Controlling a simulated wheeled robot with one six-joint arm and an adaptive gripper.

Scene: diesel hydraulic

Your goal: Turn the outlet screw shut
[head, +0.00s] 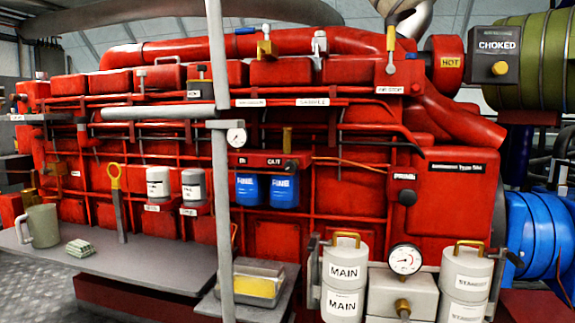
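A red filter head (262,158) sits on the engine's side above two blue filter canisters (248,191). It carries small labels; the right one seems to read OUT (275,163). A brass upright piece (287,139) stands on top beside the OUT label, and a small dark knob (291,166) is at the head's right end. I cannot tell for sure which of these is the outlet screw, or how far it is turned. My gripper is not in view.
The grey upright pole (221,230) and horizontal rail (158,113) stand before the red engine. A grey bench (150,262) holds a mug (41,225), cloth (79,248) and yellow-handled tool (118,200). White MAIN canisters (343,270) and a pressure gauge (404,259) stand at front right.

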